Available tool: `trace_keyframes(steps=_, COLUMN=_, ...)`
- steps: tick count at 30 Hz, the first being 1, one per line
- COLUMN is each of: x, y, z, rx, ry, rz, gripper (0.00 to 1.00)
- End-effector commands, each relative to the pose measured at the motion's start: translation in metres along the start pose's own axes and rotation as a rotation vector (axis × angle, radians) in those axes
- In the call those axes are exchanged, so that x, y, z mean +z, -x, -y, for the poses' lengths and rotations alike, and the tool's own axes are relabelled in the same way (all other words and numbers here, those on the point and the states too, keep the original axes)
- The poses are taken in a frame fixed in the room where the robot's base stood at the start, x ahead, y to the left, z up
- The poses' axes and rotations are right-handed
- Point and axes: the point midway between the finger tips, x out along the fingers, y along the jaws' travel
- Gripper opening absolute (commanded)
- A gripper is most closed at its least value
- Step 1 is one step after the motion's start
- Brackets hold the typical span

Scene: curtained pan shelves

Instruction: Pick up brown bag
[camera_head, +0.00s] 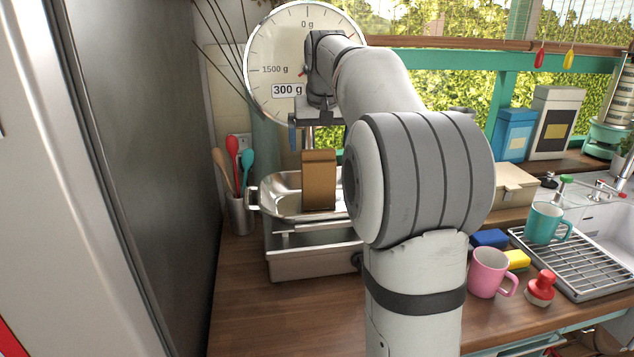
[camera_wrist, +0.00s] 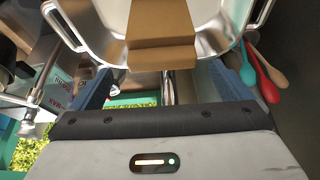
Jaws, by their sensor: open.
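The brown bag (camera_head: 319,182) stands upright in the shiny metal pan (camera_head: 280,196) of a kitchen scale. In the wrist view the bag (camera_wrist: 160,38) is at the top centre, with the pan around it. My gripper (camera_head: 309,140) is above and near the bag's top in the head view. In the wrist view my gripper (camera_wrist: 160,84) has its two blue fingers wide apart, with nothing between them. The bag lies just beyond the fingers. My arm hides part of the pan's right side.
The scale's round dial (camera_head: 277,68) is behind my gripper. A utensil holder (camera_head: 241,213) stands left of the pan, beside a tall grey appliance (camera_head: 150,150). A pink mug (camera_head: 488,273) and a drying rack (camera_head: 585,262) are at right. The front-left counter (camera_head: 290,315) is clear.

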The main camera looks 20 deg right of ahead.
Motion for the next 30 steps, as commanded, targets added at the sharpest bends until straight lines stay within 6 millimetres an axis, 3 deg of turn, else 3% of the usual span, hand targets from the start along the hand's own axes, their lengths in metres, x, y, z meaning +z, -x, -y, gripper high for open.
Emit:
trace_keyframes(steps=7, x=0.004, y=-0.035, z=0.002, rx=0.002, ry=-0.004, rz=0.002, gripper=0.98)
trace_keyframes(steps=17, x=0.004, y=-0.042, z=0.001, rx=0.002, ry=-0.004, rz=-0.001, gripper=0.97)
trace_keyframes(steps=30, x=0.004, y=-0.042, z=0.001, rx=0.002, ry=-0.005, rz=-0.001, gripper=0.61)
